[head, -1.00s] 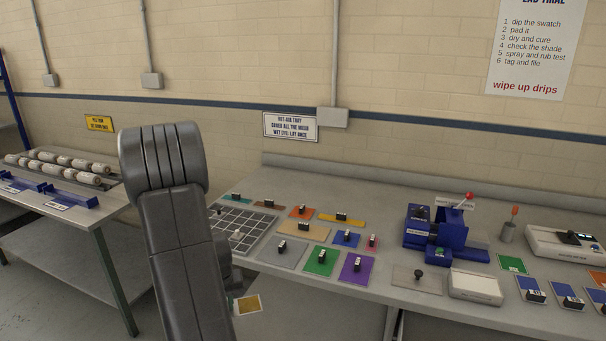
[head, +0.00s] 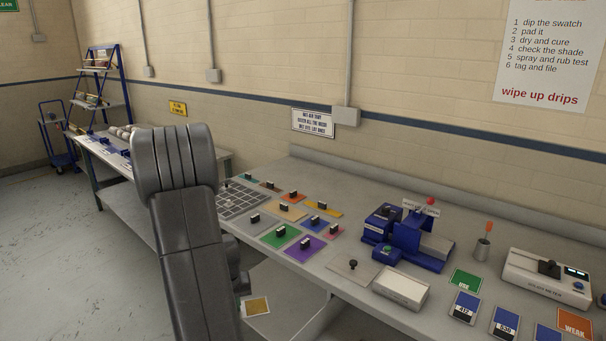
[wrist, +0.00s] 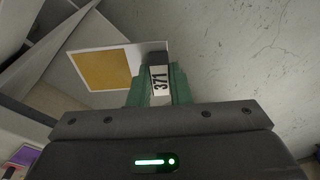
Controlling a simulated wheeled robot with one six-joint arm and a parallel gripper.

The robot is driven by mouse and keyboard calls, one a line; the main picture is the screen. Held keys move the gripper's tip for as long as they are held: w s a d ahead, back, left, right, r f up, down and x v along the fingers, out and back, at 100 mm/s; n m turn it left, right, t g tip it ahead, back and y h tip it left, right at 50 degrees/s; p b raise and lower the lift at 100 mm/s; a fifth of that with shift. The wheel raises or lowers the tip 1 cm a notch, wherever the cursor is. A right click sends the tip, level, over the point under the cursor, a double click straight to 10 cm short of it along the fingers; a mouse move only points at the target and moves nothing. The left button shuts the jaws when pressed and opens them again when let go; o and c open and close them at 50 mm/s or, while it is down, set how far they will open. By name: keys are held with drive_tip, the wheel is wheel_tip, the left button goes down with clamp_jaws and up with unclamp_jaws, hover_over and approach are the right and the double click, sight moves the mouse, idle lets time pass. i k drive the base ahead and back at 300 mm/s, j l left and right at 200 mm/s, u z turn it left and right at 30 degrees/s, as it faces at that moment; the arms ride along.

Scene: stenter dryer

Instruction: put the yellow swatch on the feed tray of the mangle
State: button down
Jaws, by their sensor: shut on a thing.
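The yellow swatch (wrist: 103,69) is an ochre square on a white-bordered card, with a dark block labelled 371 at its edge. My gripper (wrist: 158,88) is shut on this block between its green fingers. In the head view the swatch (head: 256,306) shows low, just right of my arm, in front of the bench; my arm hides the fingers. White rollers (head: 122,131) with blue trays (head: 112,148) in front lie on the left bench, partly behind my arm. A blue machine (head: 408,238) with a red knob stands on the right bench. I cannot tell for sure which is the mangle.
The right bench (head: 350,200) carries a grid tray (head: 242,200), several coloured swatches with dark blocks, a white box (head: 401,287) and a white meter (head: 546,276). A blue rack (head: 103,80) and trolley (head: 57,140) stand far left. The floor (head: 55,240) at left is clear.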

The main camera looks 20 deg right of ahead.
sight(431, 241)
drive_tip(key=k+l, duration=0.5)
drive_tip(key=l, duration=0.15)
drive_tip(key=k+l, duration=0.5)
drive_tip(key=l, duration=0.2)
